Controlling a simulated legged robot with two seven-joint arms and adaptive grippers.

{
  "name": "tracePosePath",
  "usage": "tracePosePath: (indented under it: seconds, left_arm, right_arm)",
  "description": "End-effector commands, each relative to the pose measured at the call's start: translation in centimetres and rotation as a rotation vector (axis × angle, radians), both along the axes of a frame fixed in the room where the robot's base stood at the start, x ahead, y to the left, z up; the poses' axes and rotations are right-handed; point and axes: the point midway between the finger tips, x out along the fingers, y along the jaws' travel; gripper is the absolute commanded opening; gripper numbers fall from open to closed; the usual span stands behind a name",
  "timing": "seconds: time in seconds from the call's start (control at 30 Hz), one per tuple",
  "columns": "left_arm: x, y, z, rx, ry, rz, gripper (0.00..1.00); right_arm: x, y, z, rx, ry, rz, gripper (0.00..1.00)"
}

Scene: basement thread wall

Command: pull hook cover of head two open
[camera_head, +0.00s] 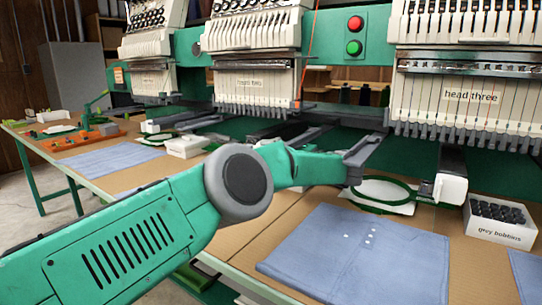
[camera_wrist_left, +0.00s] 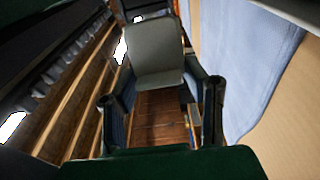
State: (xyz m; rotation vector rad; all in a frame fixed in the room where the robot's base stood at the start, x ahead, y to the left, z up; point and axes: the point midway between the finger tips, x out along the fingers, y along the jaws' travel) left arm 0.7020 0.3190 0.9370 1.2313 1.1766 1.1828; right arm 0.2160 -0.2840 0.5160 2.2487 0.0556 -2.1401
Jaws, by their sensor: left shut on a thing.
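Head two (camera_head: 250,83) is the white needle head in the middle of the head view, with a label on its front. My left arm reaches across below it, and my left gripper (camera_head: 360,162) is at the right end of the arm. In the left wrist view the gripper (camera_wrist_left: 162,88) has its two dark fingers on either side of a pale grey plate, which I take to be the hook cover (camera_wrist_left: 155,52). The gripper is shut on it. In the head view the cover is hidden behind my gripper and arm. My right gripper is not in view.
Head three (camera_head: 470,97) stands at the right, with a white block on its lower arm (camera_head: 450,188). A green hoop (camera_head: 385,193) lies by my gripper. Blue cloth (camera_head: 350,255) and a box of grey bobbins (camera_head: 497,220) lie on the table. Red and green buttons (camera_head: 354,35) are above.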

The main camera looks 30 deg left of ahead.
Motion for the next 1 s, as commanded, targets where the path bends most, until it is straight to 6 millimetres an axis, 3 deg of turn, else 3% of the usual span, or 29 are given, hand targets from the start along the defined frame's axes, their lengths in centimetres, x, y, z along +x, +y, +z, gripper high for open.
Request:
tracePosePath:
  seconds: [0.07, 0.1, 0.13, 0.67, 1.0]
  left_arm:
    - [-0.2, 0.3, -0.6, -0.007, 0.010, 0.010, 0.00]
    - [-0.2, 0.3, -0.6, -0.007, 0.010, 0.010, 0.43]
    - [-0.2, 0.3, -0.6, -0.007, 0.010, 0.010, 0.45]
    - [-0.1, -0.2, -0.1, -0.001, 0.004, 0.001, 0.45]
    - [-0.3, 0.1, 0.3, -0.001, 0.005, -0.056, 0.45]
  right_arm:
    - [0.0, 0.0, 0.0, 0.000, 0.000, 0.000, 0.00]
    - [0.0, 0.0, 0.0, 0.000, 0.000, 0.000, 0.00]
    - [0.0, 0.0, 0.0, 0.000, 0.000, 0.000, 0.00]
    - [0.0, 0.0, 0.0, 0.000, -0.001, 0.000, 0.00]
    - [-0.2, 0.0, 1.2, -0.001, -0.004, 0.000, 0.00]
